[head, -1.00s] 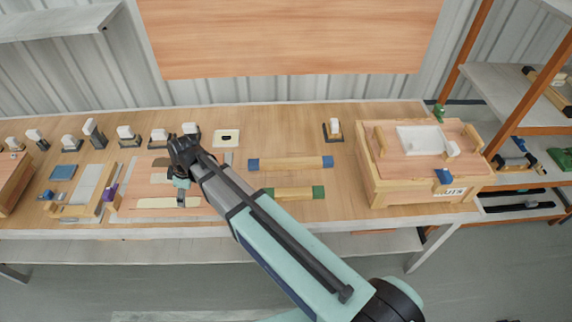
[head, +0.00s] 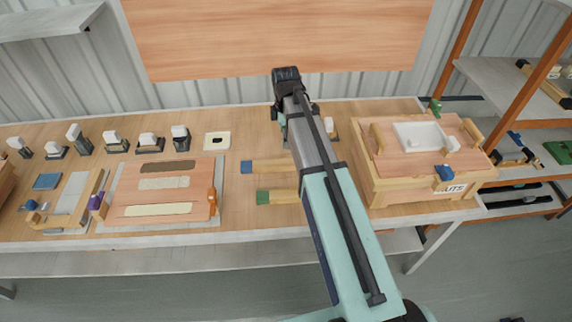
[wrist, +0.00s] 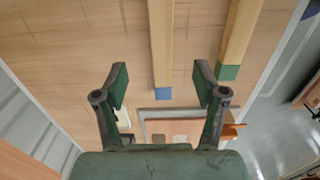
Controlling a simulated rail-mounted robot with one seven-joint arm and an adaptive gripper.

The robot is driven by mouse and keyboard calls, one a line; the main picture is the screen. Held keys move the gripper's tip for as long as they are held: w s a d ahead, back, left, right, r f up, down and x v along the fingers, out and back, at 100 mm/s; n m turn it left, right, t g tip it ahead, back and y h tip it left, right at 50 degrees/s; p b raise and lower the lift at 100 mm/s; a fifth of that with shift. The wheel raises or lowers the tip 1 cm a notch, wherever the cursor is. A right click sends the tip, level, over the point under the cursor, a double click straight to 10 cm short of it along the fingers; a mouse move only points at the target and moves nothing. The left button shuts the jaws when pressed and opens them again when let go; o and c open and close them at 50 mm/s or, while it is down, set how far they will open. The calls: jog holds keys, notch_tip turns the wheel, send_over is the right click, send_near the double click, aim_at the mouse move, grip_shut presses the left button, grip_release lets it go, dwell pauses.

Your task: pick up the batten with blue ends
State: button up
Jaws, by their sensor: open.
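The batten with blue ends (head: 270,166) lies on the bench in the head view. Its left blue end shows; its right part is hidden behind my arm. In the wrist view this batten (wrist: 161,45) runs down from the top edge, its blue end lying between my fingers in the picture. My gripper (wrist: 160,80) is open and empty, above the bench and apart from the batten. In the head view my gripper (head: 287,88) is over the bench's back side, its fingertips unclear. A similar batten with green ends (head: 284,197) lies parallel, nearer the front edge.
A wooden box (head: 415,190) stands to the right of the battens. A board with coloured strips (head: 122,190) lies to their left. Several small black-and-white items line the bench's back. A large wooden panel (head: 280,35) rises behind.

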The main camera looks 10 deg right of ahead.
jog(key=p, duration=0.1)
send_over(285, 162)
notch_tip(285, 162, down, 8)
jog(key=shift+w+d+f, duration=0.1)
jog(key=shift+f, duration=0.05)
jog(key=shift+f+p, duration=0.95)
jog(key=shift+f, duration=1.65)
jog(key=shift+c, duration=0.4)
grip_shut()
